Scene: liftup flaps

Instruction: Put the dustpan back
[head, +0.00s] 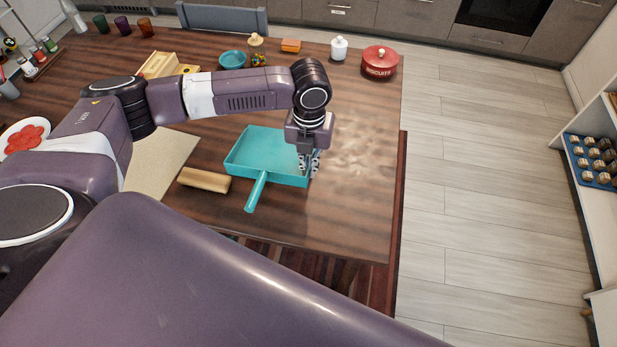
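The turquoise dustpan (265,150) lies on the dark wooden table, its handle (257,192) pointing to the front of the table. My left gripper (309,163) points down at the dustpan's right edge, with its fingertips at or very close to the right wall. I cannot tell whether the fingers are closed on that wall or only around or beside it. My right gripper is not in view.
A rolling pin-like wooden piece (204,180) lies left of the handle, near a beige board (158,160). A red biscuit tin (380,62), white jar (339,48) and teal bowl (232,60) stand farther back. The table (355,190) right of the gripper is clear.

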